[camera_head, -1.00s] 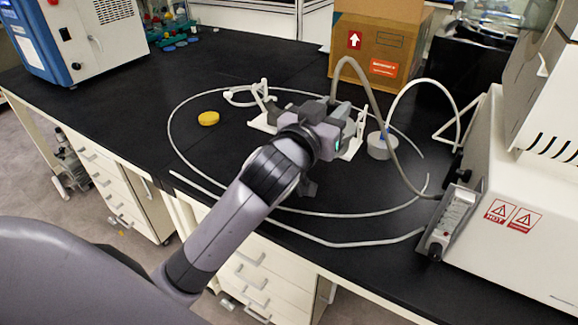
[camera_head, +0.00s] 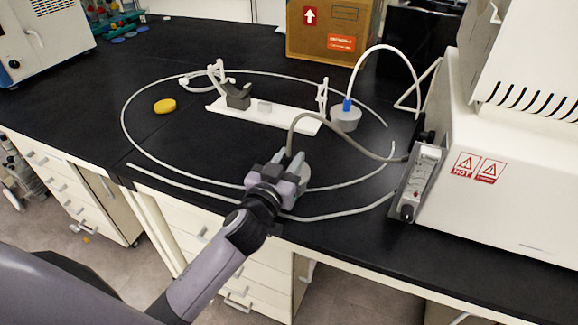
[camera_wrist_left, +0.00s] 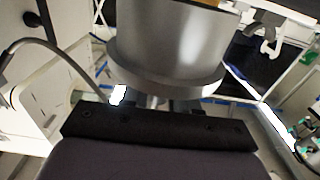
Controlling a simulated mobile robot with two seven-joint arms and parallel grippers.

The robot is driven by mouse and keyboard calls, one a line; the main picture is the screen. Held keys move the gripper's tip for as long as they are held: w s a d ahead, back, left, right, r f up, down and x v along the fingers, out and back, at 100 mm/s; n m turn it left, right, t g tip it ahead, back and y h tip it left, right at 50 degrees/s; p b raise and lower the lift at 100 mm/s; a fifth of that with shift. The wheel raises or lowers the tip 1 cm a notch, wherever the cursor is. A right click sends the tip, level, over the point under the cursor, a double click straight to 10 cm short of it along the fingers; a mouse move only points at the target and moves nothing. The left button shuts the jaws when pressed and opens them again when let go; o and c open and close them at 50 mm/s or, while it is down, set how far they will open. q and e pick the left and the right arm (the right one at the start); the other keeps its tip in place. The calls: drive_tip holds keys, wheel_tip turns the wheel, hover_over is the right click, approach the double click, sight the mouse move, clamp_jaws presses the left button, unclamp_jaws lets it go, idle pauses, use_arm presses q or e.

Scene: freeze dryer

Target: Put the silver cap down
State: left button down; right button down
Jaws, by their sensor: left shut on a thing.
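My left gripper (camera_head: 285,187) is near the front edge of the black bench in the head view. It is shut on the silver cap (camera_head: 301,174), which is mostly hidden behind the gripper there. A grey hose runs from the held cap toward the white machine. In the left wrist view the cap (camera_wrist_left: 165,45) is a large, shiny silver cylinder with a wider rim, right at the fingers. I cannot tell whether it touches the bench. My right gripper is not in view.
A white stand (camera_head: 288,117) with a dark cradle (camera_head: 238,97) lies behind the gripper. A grey cylinder with a blue fitting (camera_head: 345,119) stands beside it. A yellow disc (camera_head: 165,106) lies left. White tubing loops over the bench. The white machine (camera_head: 530,190) borders the right.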

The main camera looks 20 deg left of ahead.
use_arm(q)
drive_tip(key=shift+f, duration=0.25)
